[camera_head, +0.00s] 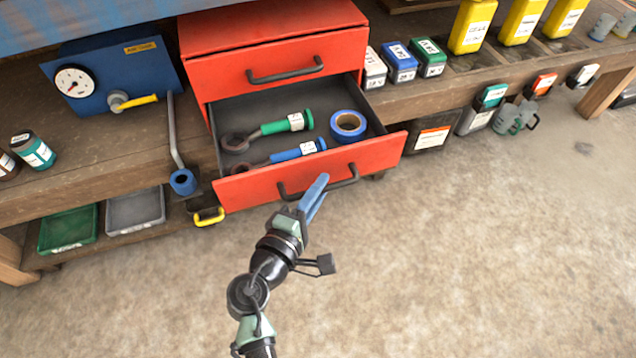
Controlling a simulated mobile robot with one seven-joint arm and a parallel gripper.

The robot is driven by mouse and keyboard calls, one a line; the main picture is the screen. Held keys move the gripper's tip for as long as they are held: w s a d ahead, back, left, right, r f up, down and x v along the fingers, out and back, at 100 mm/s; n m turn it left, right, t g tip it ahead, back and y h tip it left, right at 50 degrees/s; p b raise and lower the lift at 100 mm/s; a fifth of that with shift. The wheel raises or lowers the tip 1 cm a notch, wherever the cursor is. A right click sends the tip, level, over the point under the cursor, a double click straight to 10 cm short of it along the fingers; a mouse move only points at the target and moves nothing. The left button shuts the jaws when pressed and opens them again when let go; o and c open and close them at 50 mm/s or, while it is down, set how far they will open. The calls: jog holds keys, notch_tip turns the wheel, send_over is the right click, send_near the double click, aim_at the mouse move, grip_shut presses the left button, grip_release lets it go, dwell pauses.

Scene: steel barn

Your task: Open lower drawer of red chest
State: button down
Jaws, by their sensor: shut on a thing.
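My gripper (318,190) has blue fingers and is shut on the black bar handle (346,182) of the lower drawer. The fingers hide part of the handle.
A blue box with a gauge (118,72) and a yellow-handled valve sits left of the chest. Green (68,230) and grey (135,210) trays lie on the lower shelf. Yellow containers (472,25) stand at upper right. The concrete floor (450,250) in front is clear.

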dwell(0.3)
jog(key=c, duration=0.8)
grip_release()
jog(key=shift+c, duration=0.2)
jog(key=shift+s, duration=0.1)
jog(key=p+v, duration=0.4)
jog(key=v, duration=0.9)
